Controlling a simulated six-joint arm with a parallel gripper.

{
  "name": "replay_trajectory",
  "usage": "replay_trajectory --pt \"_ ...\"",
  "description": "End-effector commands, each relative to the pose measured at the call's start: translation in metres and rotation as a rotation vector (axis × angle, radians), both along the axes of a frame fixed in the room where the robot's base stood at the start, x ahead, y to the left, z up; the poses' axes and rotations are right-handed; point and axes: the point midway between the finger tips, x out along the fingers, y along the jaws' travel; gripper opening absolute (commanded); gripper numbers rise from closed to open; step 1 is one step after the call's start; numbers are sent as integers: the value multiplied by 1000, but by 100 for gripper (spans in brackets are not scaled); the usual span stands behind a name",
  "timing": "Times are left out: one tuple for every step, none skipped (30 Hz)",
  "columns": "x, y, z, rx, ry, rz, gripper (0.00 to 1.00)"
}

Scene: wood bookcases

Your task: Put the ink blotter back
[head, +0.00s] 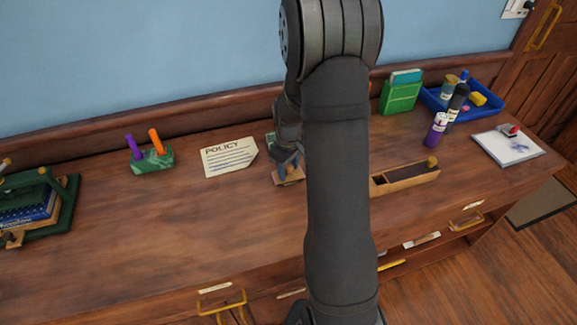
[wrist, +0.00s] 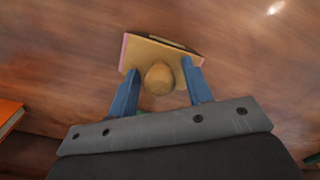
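The ink blotter (wrist: 180,48), as it appears, is a small wooden block with a round knob (wrist: 158,78) and a pinkish edge. It is on the brown desk top, partly hidden behind my arm in the head view (head: 289,181). My gripper (wrist: 161,68) is over it, with one blue finger on each side of the knob. A gap shows between knob and fingers, so the gripper looks open. In the head view my gripper (head: 286,158) is mostly hidden by my arm. A little green (head: 270,138) shows behind it.
To the right are a long wooden tray (head: 405,181), bottles (head: 436,130), a blue bin (head: 490,110) and a white pad (head: 507,148). The front middle is clear.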

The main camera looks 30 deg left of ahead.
Motion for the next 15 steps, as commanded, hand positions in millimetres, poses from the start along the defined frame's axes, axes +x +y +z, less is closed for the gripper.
replay_trajectory --pt "0 0 0 0 0 0 50" --pt "0 0 0 0 0 0 50" --pt "0 0 0 0 0 0 50" --pt "0 0 0 0 0 0 50" --pt "0 0 0 0 0 0 50" --pt "0 0 0 0 0 0 50" --pt "0 0 0 0 0 0 50" --pt "0 0 0 0 0 0 50" --pt "0 0 1 1 -1 0 50" --pt "0 0 3 1 -1 0 50" --pt "0 0 4 2 -2 0 50" --pt "1 0 8 3 -3 0 50" --pt "1 0 12 3 -3 0 50" --pt "1 1 16 2 -4 0 50" --pt "1 1 22 3 -5 0 50"
